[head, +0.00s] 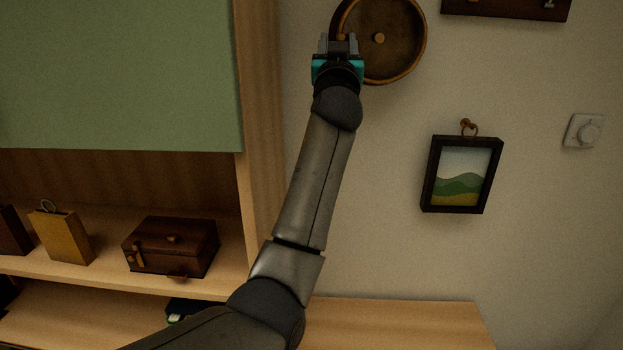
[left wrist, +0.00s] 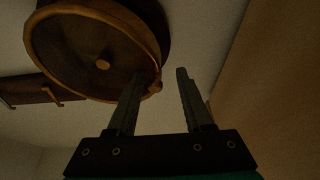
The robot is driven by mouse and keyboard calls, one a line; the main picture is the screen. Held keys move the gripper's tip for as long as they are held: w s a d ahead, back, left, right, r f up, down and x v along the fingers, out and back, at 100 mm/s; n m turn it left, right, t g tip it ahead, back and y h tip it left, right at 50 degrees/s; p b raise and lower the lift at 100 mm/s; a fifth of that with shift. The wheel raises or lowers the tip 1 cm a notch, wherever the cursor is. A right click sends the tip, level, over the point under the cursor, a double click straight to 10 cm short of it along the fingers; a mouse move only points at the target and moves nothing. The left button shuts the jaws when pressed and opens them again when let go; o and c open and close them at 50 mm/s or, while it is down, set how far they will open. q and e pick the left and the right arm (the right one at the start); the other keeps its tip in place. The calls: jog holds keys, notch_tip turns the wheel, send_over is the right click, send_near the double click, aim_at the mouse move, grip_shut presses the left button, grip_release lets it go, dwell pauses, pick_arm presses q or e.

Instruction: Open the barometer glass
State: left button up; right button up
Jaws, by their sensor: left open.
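The barometer (head: 395,62) is a round case with a brass-coloured rim, a brown face and a small centre knob, on the wall at the top of the head view. It also shows in the left wrist view (left wrist: 75,62), at the upper left. A small brass knob (left wrist: 155,88) sits on its rim there. My left gripper (head: 339,42) is open at the barometer's lower left edge and covers part of it. In the left wrist view, the rim knob shows close to the left finger, near the gap; I cannot tell whether they touch. My right gripper is not in view.
A dark rack (head: 505,9) is at the top right. A wooden cabinet side (head: 262,110) stands left of the barometer. A brown box (head: 172,247) rests on its shelf.

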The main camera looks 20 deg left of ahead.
pick_arm(q)
jog(key=b+v, duration=0.5)
jog(key=v, duration=1.1)
notch_tip(320, 180, down, 19)
jog(key=a+m+g+h, duration=0.1)
jog(key=a+g+h, duration=0.1)
jog(key=g, duration=0.3)
jog(key=shift+s+m+h, duration=0.3)
jog(key=shift+s, duration=0.1)
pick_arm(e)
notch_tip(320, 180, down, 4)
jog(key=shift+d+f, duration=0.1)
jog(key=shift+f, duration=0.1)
pick_arm(q)
jog(key=shift+r, duration=0.1)
